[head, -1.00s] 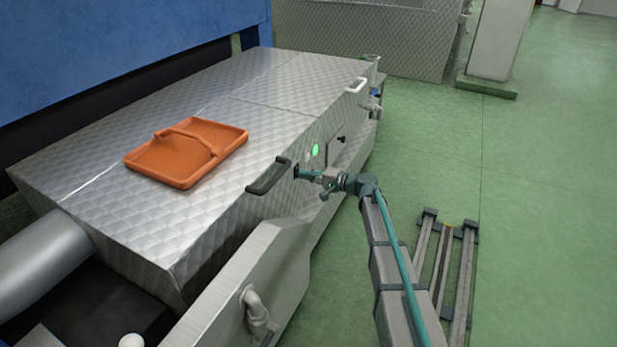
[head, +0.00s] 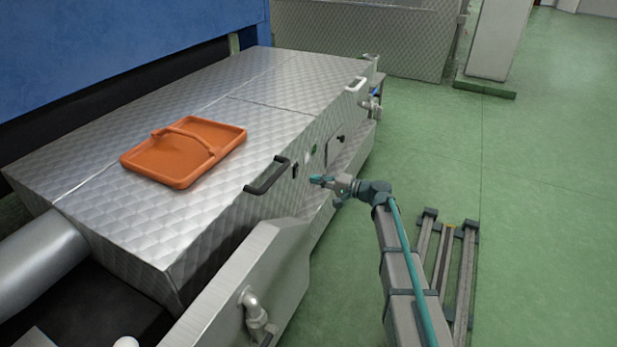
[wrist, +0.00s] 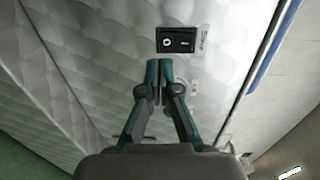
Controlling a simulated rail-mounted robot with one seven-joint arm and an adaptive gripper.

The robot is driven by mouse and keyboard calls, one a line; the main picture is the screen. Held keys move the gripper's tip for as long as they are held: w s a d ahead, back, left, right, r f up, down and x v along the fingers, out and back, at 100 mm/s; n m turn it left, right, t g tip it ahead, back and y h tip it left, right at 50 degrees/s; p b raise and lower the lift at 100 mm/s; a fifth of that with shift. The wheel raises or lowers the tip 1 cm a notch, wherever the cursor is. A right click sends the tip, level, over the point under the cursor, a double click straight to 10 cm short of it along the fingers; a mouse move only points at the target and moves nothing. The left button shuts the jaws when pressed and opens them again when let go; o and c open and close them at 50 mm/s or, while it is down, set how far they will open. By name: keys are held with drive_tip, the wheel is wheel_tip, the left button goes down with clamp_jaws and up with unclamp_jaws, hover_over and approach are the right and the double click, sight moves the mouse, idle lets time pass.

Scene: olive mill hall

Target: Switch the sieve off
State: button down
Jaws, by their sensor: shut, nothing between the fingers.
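The sieve is the quilted-metal machine (head: 235,135) with a black rocker switch (head: 295,171) on its side panel. In the wrist view the rocker switch (wrist: 176,40) shows an O and an I mark, with a label (wrist: 203,40) beside it. Which side is pressed is hard to tell. A lamp (head: 313,149) near the switch looks dull green and unlit. My gripper (head: 315,180) is shut and empty, standing off the panel to the right of the switch. In the wrist view its fingertips (wrist: 159,82) sit just below the switch, apart from it.
An orange tray-like item (head: 185,152) with a handle lies on the machine's top. A black handle (head: 268,175) juts out left of the switch, and a white handle (head: 356,84) sits farther back. Green floor (head: 540,200) is open to the right.

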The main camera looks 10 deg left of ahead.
drive_tip(key=f+p+v, duration=0.1)
drive_tip(key=p+v, duration=0.1)
drive_tip(key=v, duration=0.7)
drive_tip(key=shift+f+p, duration=0.3)
drive_tip(key=s+d+f+n+g+h, duration=0.1)
drive_tip(key=s+d+f+g+h, duration=0.15)
drive_tip(key=s+f, duration=0.5)
drive_tip(key=s+d+f+n+g+h, duration=0.1)
drive_tip(key=s+f+g+h, duration=0.25)
drive_tip(key=s, duration=0.75)
drive_tip(key=s+d+f+n+g+h, duration=0.15)
drive_tip(key=s+f+g, duration=0.35)
drive_tip(key=s, duration=0.5)
drive_tip(key=s+d+f+g+h, duration=0.25)
drive_tip(key=s+d+h, duration=0.2)
drive_tip(key=s, duration=0.75)
drive_tip(key=s+d+f+g+h, duration=0.1)
drive_tip(key=s+d+g+h, duration=0.4)
drive_tip(key=s, duration=0.8)
drive_tip(key=s+r+t+p, duration=0.3)
drive_tip(key=r+p, duration=0.6)
drive_tip(key=p, duration=0.9)
drive_tip(key=s+r+t+p, duration=0.3)
drive_tip(key=r+p, duration=0.6)
drive_tip(key=p, duration=0.9)
drive_tip(key=shift+d+y, duration=0.4)
drive_tip(key=shift+d, duration=0.05)
